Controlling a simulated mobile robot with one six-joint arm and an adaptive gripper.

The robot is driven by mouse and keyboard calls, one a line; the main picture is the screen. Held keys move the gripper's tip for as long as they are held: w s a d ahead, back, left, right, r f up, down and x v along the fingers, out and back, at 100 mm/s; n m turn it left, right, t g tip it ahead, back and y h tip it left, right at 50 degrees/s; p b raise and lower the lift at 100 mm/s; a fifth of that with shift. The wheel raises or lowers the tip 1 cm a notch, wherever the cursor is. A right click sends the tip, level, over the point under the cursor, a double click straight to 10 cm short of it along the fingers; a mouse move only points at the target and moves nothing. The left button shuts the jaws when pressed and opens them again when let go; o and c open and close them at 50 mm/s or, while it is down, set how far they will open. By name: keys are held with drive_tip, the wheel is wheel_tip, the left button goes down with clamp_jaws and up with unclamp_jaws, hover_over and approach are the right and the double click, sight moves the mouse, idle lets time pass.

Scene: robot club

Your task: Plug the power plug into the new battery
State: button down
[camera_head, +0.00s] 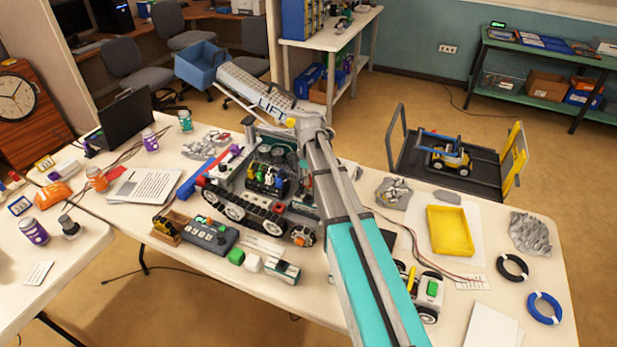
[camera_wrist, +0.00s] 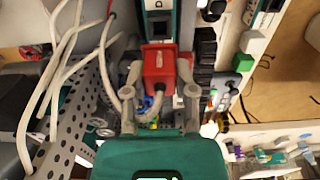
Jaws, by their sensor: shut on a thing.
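In the wrist view, my gripper (camera_wrist: 160,88) is shut on a red power plug (camera_wrist: 160,66), with one grey finger on each side. A grey cable leaves the plug at its lower side and loops left. Directly ahead of the plug is a battery-like block (camera_wrist: 159,28) with teal sides and a pale and dark face. The plug's front is at the block's near end; I cannot tell whether it is inserted or only touching. In the head view, my arm hides the gripper and plug above the tracked robot (camera_head: 245,205). A similar white and teal block (camera_head: 282,271) lies at the table's front.
Pale cables (camera_wrist: 62,70) and a perforated grey plate (camera_wrist: 78,125) crowd the left of the wrist view. A grey control box (camera_head: 209,235), a green block (camera_head: 236,256) and a white wheeled robot (camera_head: 428,292) stand nearby. A yellow tray (camera_head: 450,231) is at right.

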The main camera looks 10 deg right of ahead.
sight(309, 188)
drive_tip(key=shift+f+b, duration=1.9)
drive_tip(key=shift+f, duration=0.05)
drive_tip(key=shift+s+f+b, duration=0.1)
drive_tip(key=shift+f+b, duration=1.05)
idle(3.0)
drive_tip(key=shift+c, duration=2.3)
unclamp_jaws()
drive_tip(key=shift+o, duration=0.6)
drive_tip(key=shift+r, duration=0.1)
drive_tip(key=shift+r+p, duration=2.9)
drive_tip(key=shift+p, duration=0.15)
